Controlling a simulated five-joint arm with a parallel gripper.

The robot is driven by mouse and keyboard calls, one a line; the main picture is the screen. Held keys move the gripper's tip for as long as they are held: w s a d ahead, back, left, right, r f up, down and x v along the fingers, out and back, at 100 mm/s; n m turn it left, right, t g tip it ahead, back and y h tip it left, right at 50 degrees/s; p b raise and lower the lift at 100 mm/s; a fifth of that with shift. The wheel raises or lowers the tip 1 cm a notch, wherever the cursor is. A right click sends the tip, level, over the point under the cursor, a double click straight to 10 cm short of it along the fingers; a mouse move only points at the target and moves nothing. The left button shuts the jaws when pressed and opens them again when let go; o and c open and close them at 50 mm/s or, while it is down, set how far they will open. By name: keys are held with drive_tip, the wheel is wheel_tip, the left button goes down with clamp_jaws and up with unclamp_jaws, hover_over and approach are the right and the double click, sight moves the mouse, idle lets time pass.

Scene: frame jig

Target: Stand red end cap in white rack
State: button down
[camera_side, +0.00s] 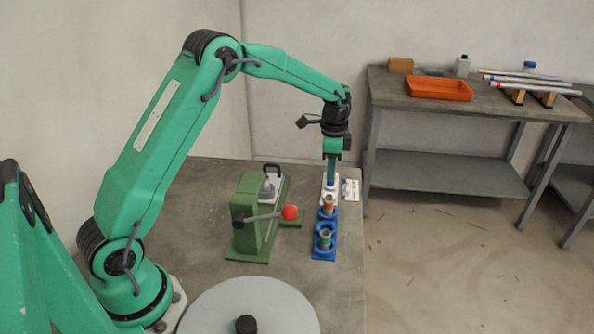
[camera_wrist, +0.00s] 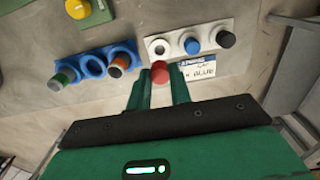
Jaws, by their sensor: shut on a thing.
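My gripper (camera_wrist: 160,85) is shut on the red end cap (camera_wrist: 160,72), whose round top shows between the fingertips in the wrist view. The white rack (camera_wrist: 175,59) lies just beyond the cap. Its left hole (camera_wrist: 158,47) looks empty, its middle place holds a blue cap (camera_wrist: 192,46), and its right place holds a dark cap (camera_wrist: 226,40). The red cap appears short of the empty hole; its height above the rack is unclear. In the side view my gripper (camera_side: 331,180) points down at the white rack (camera_side: 330,193), and the fingers hide the red cap.
A blue rack (camera_side: 323,254) stands beside the white one, with an orange and dark piece (camera_wrist: 118,65) and a green piece (camera_wrist: 64,77). A printed card (camera_side: 350,189) lies by the white rack. A green press (camera_side: 248,215) with a red lever knob (camera_side: 290,212) stands left.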

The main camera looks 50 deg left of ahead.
drive_tip(key=shift+f, duration=2.3)
drive_tip(key=shift+f, duration=0.7)
drive_tip(key=c, duration=1)
unclamp_jaws()
drive_tip(key=shift+c, duration=0.2)
drive_tip(key=shift+r, duration=0.15)
drive_tip(key=shift+r, duration=0.6)
drive_tip(key=shift+r, duration=0.1)
